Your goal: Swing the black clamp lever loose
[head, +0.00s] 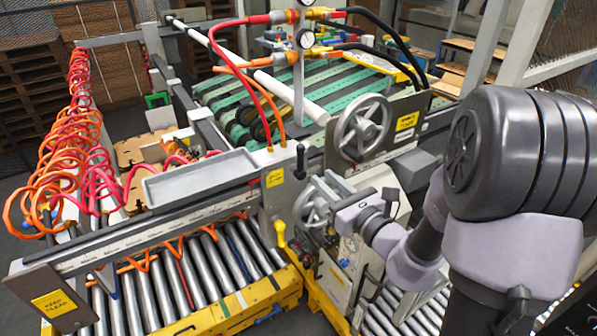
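The black clamp lever (300,161) stands upright with a round knob on top. It is on the front rail of the machine, just right of a yellow label and left of the large handwheel. My gripper (333,196) is below and to the right of the lever, in front of the smaller handwheel (309,207). It looks apart from the lever. The fingers blend with the grey metal behind them, so I cannot tell whether they are open or shut.
A large grey handwheel (362,127) is close above my gripper. A yellow-handled lever (281,232) hangs below the rail. A grey tray (200,178) lies left of the clamp lever. Red and orange hoses (262,75) arch overhead. Rollers (160,285) run below the rail.

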